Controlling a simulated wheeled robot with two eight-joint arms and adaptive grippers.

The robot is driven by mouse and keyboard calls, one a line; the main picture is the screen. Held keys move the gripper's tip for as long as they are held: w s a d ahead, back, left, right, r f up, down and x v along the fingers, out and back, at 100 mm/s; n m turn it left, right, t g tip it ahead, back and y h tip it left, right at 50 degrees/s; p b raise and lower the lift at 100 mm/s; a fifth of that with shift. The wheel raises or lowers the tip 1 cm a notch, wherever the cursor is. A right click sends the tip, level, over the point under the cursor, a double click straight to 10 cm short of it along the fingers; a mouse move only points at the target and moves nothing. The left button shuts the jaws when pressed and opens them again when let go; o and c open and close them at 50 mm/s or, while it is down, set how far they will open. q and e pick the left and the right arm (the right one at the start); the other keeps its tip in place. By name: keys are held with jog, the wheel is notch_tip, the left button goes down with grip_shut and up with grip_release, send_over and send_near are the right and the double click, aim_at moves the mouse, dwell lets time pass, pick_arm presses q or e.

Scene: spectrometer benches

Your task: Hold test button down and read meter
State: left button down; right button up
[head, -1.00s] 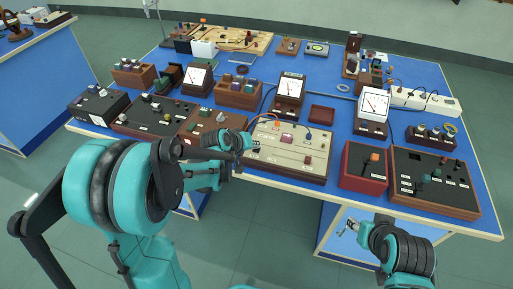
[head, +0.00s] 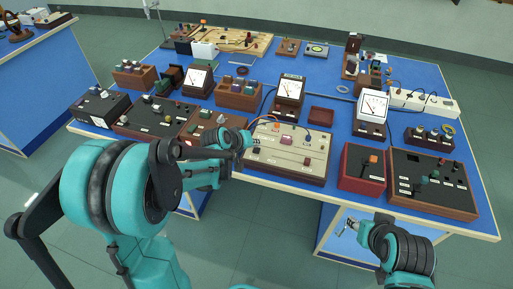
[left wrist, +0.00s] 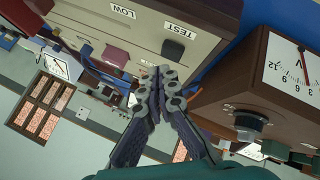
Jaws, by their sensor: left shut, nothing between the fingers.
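The cream circuit board (head: 290,165) with a wooden frame lies at the bench's front edge. In the head view the left gripper (head: 249,142) is at the board's left end. A meter (head: 290,88) stands behind the board; a volt dial (left wrist: 303,68) shows partly in the wrist view. My right gripper (head: 347,227) hangs before the bench, its jaws unclear.
A red box (head: 362,168) and a black-topped panel (head: 432,185) stand right of the board. Another meter (head: 372,105) stands behind the red box. Several wooden instrument boxes crowd the left. Open floor (head: 255,225) lies in front of the bench.

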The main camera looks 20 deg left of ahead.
aim_at(255, 151)
pick_arm(q)
jog(key=shift+r, duration=0.1)
notch_tip(255, 151, up, 5)
jog(key=p, duration=0.4)
dwell(0.3)
dwell(0.4)
jog(key=s+r+m+y, duration=0.1)
jog(key=s+r+m, duration=0.1)
jog(key=s, duration=1)
jog(key=s+r+m+g+y, duration=0.1)
jog(key=s+r+m+y, duration=0.1)
jog(key=s, duration=1.1)
jog(key=shift+r+m, duration=0.5)
jog(key=shift+r, duration=0.2)
